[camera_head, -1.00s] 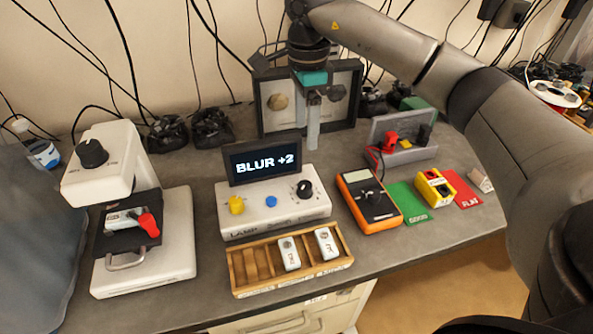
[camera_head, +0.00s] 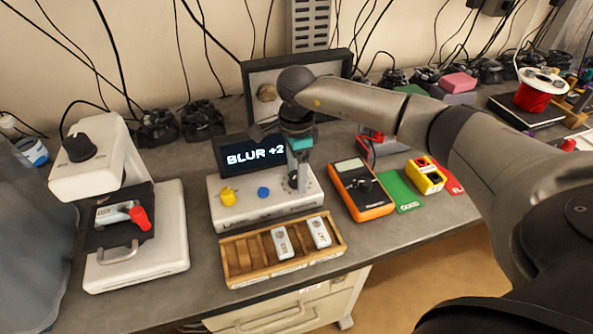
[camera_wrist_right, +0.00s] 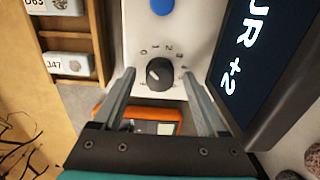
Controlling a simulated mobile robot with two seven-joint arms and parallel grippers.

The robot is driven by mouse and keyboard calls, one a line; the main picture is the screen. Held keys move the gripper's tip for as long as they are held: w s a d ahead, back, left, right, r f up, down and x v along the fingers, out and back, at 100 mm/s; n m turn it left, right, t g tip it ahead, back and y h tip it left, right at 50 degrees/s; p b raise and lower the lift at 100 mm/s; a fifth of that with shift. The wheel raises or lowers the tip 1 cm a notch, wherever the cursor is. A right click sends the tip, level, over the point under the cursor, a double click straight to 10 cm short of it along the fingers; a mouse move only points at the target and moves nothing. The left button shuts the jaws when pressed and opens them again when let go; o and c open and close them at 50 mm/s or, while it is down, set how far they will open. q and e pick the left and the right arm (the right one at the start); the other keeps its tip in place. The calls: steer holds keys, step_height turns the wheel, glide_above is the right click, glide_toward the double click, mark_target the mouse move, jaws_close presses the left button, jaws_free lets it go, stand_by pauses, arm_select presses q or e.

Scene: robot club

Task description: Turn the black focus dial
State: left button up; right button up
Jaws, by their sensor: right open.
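My right gripper (camera_wrist_right: 158,78) is open, with one finger on each side of the dial in that view; contact cannot be told. In the head view my right gripper (camera_head: 297,178) points down over the box's right end and mostly hides the dial. My left gripper is out of view.
A wooden tray (camera_head: 237,279) with two white pieces lies in front of the box. An orange meter (camera_head: 376,211) stands close on the right. A white instrument (camera_head: 173,233) with its own black knob (camera_head: 79,147) stands at the left. A framed panel (camera_head: 247,72) is behind.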

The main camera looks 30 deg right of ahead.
steer(key=shift+c, duration=0.4)
jaws_close()
